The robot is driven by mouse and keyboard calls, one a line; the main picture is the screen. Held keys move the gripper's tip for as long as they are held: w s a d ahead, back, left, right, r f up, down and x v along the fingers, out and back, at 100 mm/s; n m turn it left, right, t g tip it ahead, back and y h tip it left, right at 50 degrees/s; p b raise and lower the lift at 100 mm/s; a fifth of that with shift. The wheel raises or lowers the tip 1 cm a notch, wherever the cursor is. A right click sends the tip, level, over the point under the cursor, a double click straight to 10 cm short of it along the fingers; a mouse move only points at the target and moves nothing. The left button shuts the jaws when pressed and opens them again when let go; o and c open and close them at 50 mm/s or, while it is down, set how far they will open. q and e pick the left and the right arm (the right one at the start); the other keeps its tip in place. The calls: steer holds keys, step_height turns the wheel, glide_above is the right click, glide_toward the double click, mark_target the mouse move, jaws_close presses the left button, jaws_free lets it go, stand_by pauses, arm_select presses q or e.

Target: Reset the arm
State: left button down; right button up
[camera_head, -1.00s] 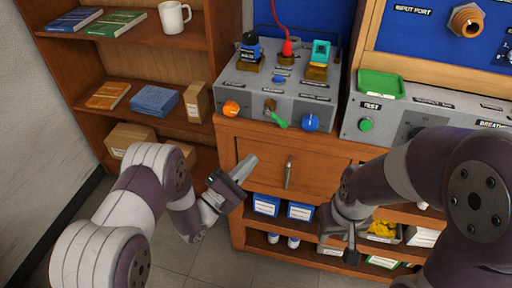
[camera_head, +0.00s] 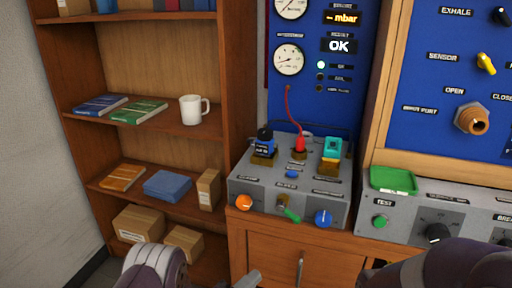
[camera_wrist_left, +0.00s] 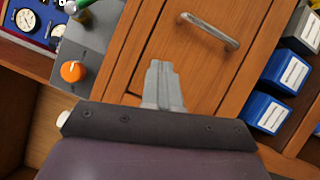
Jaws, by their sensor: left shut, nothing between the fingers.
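My left gripper shows in the left wrist view (camera_wrist_left: 163,85) with its fingers together and empty, in front of the wooden cabinet door (camera_wrist_left: 190,50). In the head view only the tip of my left gripper (camera_head: 248,279) shows at the bottom edge, below the grey control box (camera_head: 270,190). Part of my left arm shows at the bottom left. My right arm (camera_head: 440,268) enters at the bottom right; its gripper is out of the picture.
The box carries an orange knob (camera_head: 244,202), a green lever (camera_head: 291,214) and a blue knob (camera_head: 323,218). The panel display (camera_head: 339,45) reads OK. A green tray (camera_head: 393,180) sits at right. A shelf with a white mug (camera_head: 194,109) stands at left. A metal handle (camera_wrist_left: 210,31) juts from the cabinet.

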arm_select(q)
steer(key=a+f+m+g+y, duration=0.55)
steer(key=f+y, duration=0.25)
steer(key=f, duration=0.2)
steer(key=s+a+m+g+y, duration=0.4)
steer(key=s+a+m, duration=0.1)
steer(key=s+a, duration=0.2)
steer(key=s+a+r+m+g+y, duration=0.2)
steer(key=s+a+r+g, duration=0.25)
steer(key=s+r, duration=0.6)
step_height(320, 180, up, 21)
steer(key=t+p, duration=0.1)
steer(key=p, duration=1.6)
steer(key=shift+d+t, duration=0.15)
steer(key=shift+t, duration=0.15)
